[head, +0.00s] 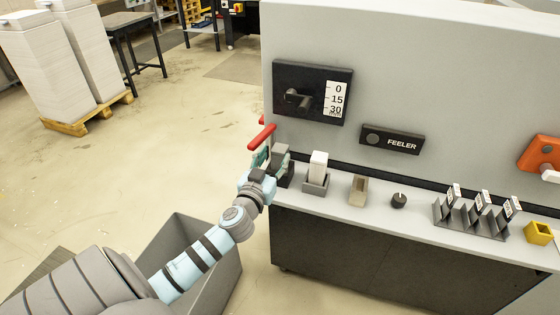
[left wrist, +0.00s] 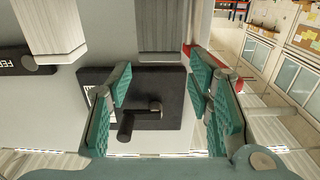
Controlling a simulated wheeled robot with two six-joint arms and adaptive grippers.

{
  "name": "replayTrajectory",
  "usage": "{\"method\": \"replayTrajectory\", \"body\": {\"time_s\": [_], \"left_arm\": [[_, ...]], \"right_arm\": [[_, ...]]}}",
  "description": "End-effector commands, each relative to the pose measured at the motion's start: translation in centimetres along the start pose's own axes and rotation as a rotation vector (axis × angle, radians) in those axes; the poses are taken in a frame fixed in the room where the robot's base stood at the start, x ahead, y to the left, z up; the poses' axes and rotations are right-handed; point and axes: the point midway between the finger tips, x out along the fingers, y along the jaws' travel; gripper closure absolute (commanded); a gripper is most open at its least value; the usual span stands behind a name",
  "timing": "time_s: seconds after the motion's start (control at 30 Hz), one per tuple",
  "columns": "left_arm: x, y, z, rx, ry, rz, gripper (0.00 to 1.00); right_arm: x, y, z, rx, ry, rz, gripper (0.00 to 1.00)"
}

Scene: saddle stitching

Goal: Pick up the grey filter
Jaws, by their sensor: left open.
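The grey filter is a ribbed grey block (left wrist: 160,25) at the top middle of the left wrist view. In the head view it stands upright (head: 280,150) in a dark holder at the left end of the ledge, partly hidden by my gripper. My left gripper (head: 270,160) is at this filter. Its teal-padded fingers (left wrist: 162,95) are open and spread to either side of the filter's line; I see no clear contact. My right gripper is in neither view.
A white filter (head: 319,165) stands in the grey holder (head: 316,185) just right. A red handle (head: 262,137) is close to my left gripper. A black panel with a lever (head: 312,92) is on the wall above. A beige holder (head: 358,190) and dark knob (head: 399,200) are further right.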

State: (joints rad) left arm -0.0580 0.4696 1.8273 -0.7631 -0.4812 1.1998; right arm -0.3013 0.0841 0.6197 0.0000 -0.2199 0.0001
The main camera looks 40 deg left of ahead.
Motion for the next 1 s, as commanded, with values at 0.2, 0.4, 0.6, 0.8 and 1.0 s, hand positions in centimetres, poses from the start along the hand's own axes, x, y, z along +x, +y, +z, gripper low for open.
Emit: {"method": "replayTrajectory", "body": {"time_s": [0.2,0.4,0.6,0.8,1.0], "left_arm": [[2.6,0.0,0.8,0.0,-0.002,-0.002,0.53],[5.8,0.0,1.2,0.0,-0.001,0.0,0.53],[6.0,0.0,1.3,0.001,-0.002,0.001,0.53],[5.9,0.0,1.3,0.001,-0.002,0.001,0.85],[5.9,0.0,1.3,0.0,-0.002,0.001,0.94]], "right_arm": [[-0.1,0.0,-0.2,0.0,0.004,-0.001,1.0],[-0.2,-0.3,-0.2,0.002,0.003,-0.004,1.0],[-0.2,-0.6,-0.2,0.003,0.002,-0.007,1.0],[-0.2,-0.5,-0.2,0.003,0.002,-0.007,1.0],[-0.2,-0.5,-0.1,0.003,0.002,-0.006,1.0]]}}
